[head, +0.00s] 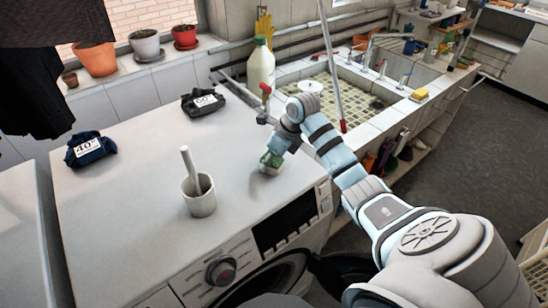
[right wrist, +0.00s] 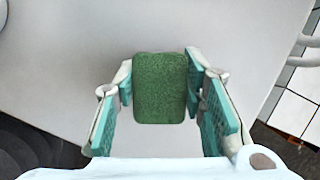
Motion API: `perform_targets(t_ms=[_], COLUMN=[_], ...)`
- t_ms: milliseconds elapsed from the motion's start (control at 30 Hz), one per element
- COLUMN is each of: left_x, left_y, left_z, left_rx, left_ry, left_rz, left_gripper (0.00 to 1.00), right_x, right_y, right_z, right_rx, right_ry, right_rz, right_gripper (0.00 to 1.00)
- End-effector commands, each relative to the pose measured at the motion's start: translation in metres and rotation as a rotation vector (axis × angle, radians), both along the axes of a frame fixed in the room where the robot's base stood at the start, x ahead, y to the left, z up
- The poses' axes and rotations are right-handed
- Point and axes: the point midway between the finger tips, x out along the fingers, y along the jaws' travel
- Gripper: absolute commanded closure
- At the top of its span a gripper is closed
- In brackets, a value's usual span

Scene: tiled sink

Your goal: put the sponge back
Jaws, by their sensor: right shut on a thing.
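My right gripper (head: 272,160) is over the front right part of the white washing machine top. In the right wrist view the gripper (right wrist: 160,82) is shut on a green sponge (right wrist: 160,95), with one teal-padded finger along each side of it. In the head view the sponge is small and mostly hidden by the fingers; I cannot tell whether it touches the machine top. A second, yellow sponge (head: 420,94) lies on the tiled rim of the sink (head: 350,115) at the right. My left gripper is not in view.
A white cup with a pestle-like stick (head: 199,194) stands left of the gripper. Dark folded cloths (head: 90,148) (head: 204,101) lie farther back. A pale bottle (head: 260,66) stands near the sink's left end.

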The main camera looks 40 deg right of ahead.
Motion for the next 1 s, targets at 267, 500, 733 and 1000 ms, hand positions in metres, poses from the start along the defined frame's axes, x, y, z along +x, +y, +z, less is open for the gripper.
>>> perform_targets(t_ms=[267, 500, 733, 1000], left_x=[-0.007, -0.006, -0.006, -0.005], left_y=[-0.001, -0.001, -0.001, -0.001], left_z=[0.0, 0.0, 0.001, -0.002], left_rx=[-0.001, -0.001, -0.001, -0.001], left_ry=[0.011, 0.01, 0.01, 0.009], left_rz=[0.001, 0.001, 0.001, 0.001], left_gripper=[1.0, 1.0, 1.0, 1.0], right_x=[0.0, 0.0, 0.0, -0.016], right_y=[0.0, -0.001, -0.001, -0.009], right_z=[0.0, 0.001, 0.002, 0.048], right_rx=[-0.001, -0.001, 0.0, -0.005], right_ry=[0.0, 0.0, -0.001, -0.007], right_rz=[-0.001, -0.001, -0.001, -0.002], right_gripper=[0.89, 0.43, 0.43, 0.43])
